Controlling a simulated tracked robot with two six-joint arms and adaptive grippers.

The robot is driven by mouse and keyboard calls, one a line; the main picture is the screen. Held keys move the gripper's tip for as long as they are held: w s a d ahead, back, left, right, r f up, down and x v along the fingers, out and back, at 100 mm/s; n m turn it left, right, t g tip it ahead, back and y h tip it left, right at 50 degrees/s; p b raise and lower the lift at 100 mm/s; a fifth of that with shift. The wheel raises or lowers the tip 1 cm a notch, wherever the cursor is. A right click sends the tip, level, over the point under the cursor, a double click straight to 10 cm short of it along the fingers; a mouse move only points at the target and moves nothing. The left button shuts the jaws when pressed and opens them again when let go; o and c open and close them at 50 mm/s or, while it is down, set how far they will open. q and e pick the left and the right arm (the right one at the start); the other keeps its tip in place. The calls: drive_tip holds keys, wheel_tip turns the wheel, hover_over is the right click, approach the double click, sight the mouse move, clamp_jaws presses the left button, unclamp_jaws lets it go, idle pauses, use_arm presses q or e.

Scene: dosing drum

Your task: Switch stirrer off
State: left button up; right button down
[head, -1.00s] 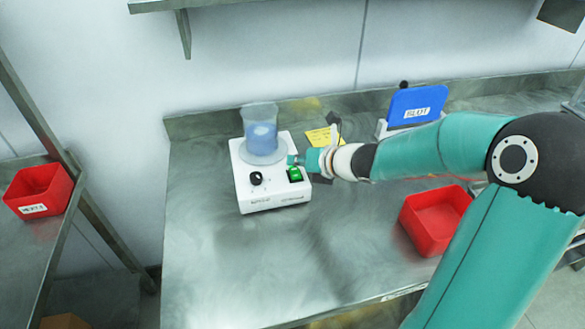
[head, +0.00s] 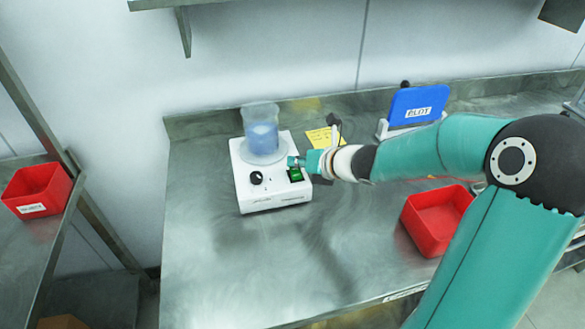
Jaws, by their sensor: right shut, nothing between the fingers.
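The stirrer (head: 246,193) is a white box on the steel table, with a black knob (head: 256,178) and a green rocker switch (head: 295,174) on its front panel. A glass beaker (head: 261,118) with blue liquid stands on its round plate. My right gripper (head: 292,161) is shut and empty, its tip right at the back edge of the green switch. Whether the tip touches the switch I cannot tell. The green switch looks partly dark. My left gripper is not in view.
A red bin (head: 436,246) stands on the table at right, under my right arm. A blue panel (head: 415,106) stands at the back, and a yellow note (head: 319,138) lies behind the stirrer. Another red bin (head: 38,211) is on the left shelf. The table front is clear.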

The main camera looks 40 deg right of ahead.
sight(298, 177)
drive_tip(key=shift+w+f, duration=0.1)
drive_tip(key=shift+f, duration=0.3)
drive_tip(key=shift+r, duration=0.15)
drive_tip(key=shift+s+a+r+p, duration=0.1)
drive_tip(key=shift+s+r+p, duration=0.15)
drive_tip(key=shift+r+p, duration=0.4)
drive_tip(key=shift+r, duration=0.15)
drive_tip(key=r+p, duration=0.2)
drive_tip(key=r, duration=0.1)
drive_tip(key=s+r+p, duration=0.1)
drive_tip(key=r+p, duration=0.1)
drive_tip(key=shift+a, duration=0.3)
drive_tip(key=shift+f, duration=0.1)
idle(0.5)
